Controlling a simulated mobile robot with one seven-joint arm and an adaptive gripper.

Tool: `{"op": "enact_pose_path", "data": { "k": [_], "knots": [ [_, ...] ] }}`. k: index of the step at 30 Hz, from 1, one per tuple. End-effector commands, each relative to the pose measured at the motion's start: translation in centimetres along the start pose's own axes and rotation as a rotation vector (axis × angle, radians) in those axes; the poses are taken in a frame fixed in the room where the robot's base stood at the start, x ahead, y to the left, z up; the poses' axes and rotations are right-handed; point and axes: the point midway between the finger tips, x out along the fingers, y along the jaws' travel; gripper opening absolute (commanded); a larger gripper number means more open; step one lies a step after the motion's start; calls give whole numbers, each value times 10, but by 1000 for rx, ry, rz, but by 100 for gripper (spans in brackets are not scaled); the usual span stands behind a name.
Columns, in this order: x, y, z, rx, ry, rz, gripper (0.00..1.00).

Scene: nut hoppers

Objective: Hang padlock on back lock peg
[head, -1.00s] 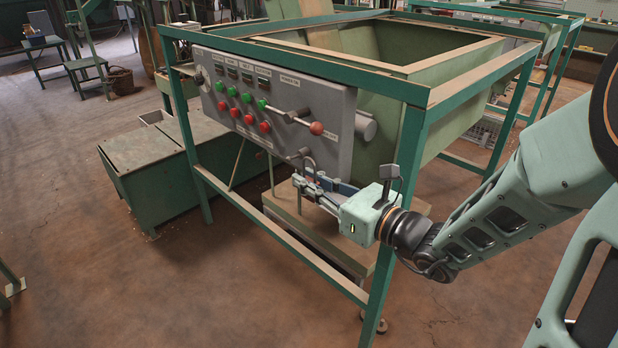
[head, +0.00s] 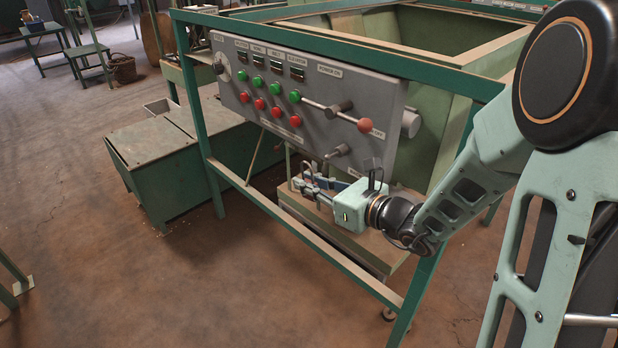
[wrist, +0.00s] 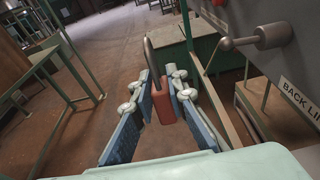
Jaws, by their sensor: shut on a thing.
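A padlock with a red body (wrist: 163,106) and a grey shackle (wrist: 150,58) is between the blue-padded fingers of my gripper (wrist: 161,88) in the wrist view. The shackle points up and away from the fingers. In the head view my gripper (head: 308,188) is just below the panel's lower edge; the padlock is small and hard to make out there. A grey lock peg with a ball end (head: 337,152) sticks out from the panel, above and right of the gripper. It also shows in the wrist view (wrist: 243,41), right of the shackle and apart from it.
The grey control panel (head: 230,92) carries green and red buttons and a lever with a red ball (head: 365,125) above the peg. A green frame rail (head: 300,255) runs below my gripper. A green box (head: 150,143) stands left. Open floor lies in front.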

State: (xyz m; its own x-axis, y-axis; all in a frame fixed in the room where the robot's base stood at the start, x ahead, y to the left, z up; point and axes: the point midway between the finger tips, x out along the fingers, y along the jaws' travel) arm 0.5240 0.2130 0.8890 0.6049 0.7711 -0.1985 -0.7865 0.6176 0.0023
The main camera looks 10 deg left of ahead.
Motion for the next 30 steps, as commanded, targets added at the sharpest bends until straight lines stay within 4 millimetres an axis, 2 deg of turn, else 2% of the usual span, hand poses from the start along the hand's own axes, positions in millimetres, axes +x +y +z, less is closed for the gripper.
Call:
{"op": "enact_pose_path", "data": {
  "k": [11,30],
  "knots": [
    [3,-7,-5,-3,11,-1,0],
    [4,-45,-8,-3,11,-1,0]
  ]
}}
